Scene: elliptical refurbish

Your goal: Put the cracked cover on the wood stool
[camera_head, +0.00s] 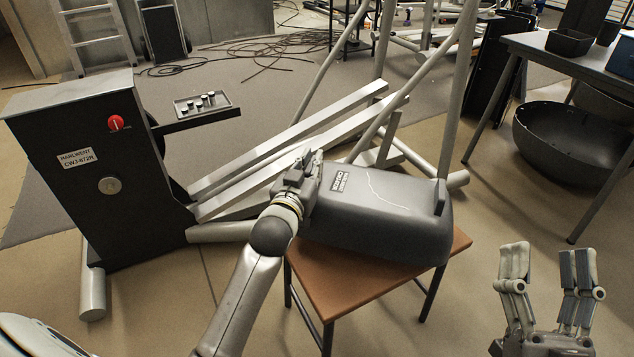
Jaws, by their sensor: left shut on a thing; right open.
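The cracked cover (375,215) is a long grey shell with a pale crack line along its top and a small dark label near its left end. It sits over the wood stool (350,290), a brown square top on dark legs; I cannot tell whether it rests fully on the top. My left gripper (306,180) is shut on the left end of the cover, and its fingertips are partly hidden. My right gripper (549,285) is open and empty at the lower right, apart from the stool and the cover.
A dark machine housing (100,180) with a red knob stands at the left, with a small tray (202,104) beside it. Grey rails (290,140) and tubes lie behind the stool. A table (565,62) and a large black bowl (570,140) are at the right. Cables lie on the back floor.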

